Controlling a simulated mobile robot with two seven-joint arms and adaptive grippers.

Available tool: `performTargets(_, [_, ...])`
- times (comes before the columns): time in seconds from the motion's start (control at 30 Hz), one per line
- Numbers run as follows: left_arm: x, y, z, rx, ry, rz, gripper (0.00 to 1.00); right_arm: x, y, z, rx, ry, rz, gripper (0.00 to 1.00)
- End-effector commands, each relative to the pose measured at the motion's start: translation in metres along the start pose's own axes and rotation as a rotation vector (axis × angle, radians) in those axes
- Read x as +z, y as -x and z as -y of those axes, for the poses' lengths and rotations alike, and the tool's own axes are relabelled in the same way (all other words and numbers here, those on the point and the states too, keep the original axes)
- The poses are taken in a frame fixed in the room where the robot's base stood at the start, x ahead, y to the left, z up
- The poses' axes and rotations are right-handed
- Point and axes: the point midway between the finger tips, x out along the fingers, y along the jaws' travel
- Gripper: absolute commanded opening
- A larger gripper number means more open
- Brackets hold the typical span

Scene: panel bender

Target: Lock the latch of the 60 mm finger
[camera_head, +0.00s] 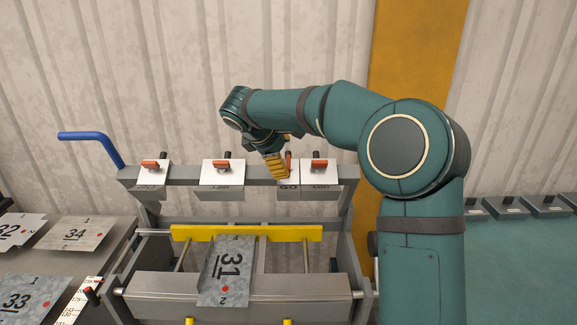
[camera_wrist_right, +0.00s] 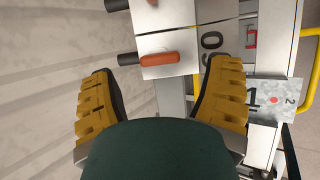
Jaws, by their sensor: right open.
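The 60 mm finger (camera_head: 289,187) hangs on the top beam of the bender, third from the left and narrower than its neighbours. Its red-orange latch lever (camera_head: 288,158) points along the view, unlike the crosswise levers beside it. In the right wrist view this lever (camera_wrist_right: 160,58) lies lengthwise on a white plate with a black knob at its left end. My right gripper (camera_head: 277,166) is open over this finger and partly hides it in the head view. In the right wrist view its yellow fingertips (camera_wrist_right: 162,72) are wide apart, with the lever between and beyond them. My left gripper is out of view.
Neighbouring fingers carry crosswise red latches: one close on the right (camera_head: 318,192), another on the left (camera_head: 222,180). A sheet marked 31 (camera_head: 228,285) lies below by the yellow bar (camera_head: 200,233). A blue handle (camera_head: 95,140) rises at the left.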

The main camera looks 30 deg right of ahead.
Motion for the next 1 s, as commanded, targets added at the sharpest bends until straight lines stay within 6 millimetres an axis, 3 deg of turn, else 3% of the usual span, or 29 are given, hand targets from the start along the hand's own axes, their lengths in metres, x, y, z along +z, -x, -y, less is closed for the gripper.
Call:
performTargets(0.1, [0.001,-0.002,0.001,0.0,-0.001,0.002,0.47,0.0,-0.021,0.001,-0.002,0.001,0.001,0.78])
performTargets(0.23, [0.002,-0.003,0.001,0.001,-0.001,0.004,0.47,0.0,-0.034,0.001,-0.002,0.001,0.0,0.78])
performTargets(0.67, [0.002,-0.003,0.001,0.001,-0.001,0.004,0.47,-0.001,-0.042,0.0,0.0,0.001,-0.001,0.78])
performTargets(0.87, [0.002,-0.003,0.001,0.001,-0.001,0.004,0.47,0.0,-0.042,0.0,0.0,0.001,-0.001,0.12])
performTargets(1.0, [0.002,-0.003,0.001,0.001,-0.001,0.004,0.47,0.0,-0.042,0.0,-0.001,0.0,-0.001,0.1])
